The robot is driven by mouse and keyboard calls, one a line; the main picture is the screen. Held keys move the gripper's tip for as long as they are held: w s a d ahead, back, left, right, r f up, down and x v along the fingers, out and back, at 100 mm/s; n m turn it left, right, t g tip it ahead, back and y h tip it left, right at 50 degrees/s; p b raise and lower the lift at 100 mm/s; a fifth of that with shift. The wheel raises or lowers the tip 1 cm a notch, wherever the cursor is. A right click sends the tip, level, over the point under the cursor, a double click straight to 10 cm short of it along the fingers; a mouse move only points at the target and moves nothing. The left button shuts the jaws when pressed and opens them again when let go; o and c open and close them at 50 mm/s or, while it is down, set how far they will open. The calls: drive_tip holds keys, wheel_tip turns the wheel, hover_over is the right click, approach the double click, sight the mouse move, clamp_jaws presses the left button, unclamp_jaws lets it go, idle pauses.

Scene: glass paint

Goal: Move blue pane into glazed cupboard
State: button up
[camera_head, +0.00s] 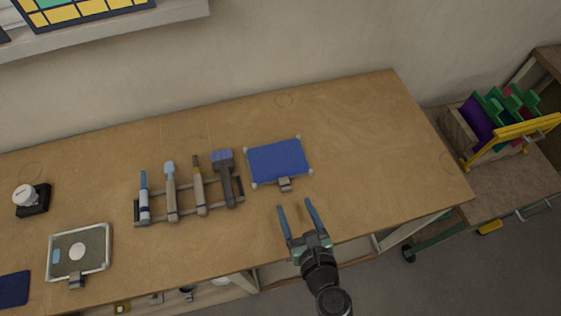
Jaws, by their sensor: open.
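The blue pane (279,162) lies flat on the wooden workbench, with pale corner pieces and a small grey-brown tab (285,184) on its front edge. My gripper (297,205) is open and empty, with its two blue fingers pointing at the tab from the front. A small gap shows between the fingertips and the tab. I cannot make out a glazed cupboard for certain in this view.
A rack (188,205) with several brushes and tools stands left of the pane. A framed grey panel (80,252), a dark blue piece (14,288) and a small black device (31,199) are farther left. A cart (502,184) with coloured panes is at right. The bench's right part is clear.

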sight(287, 189)
drive_tip(key=shift+f+x, duration=0.15)
drive_tip(key=shift+x, duration=1.6)
drive_tip(key=shift+f+x, duration=0.2)
drive_tip(key=shift+x, duration=1.6)
drive_tip(key=shift+s, duration=0.2)
clamp_jaws()
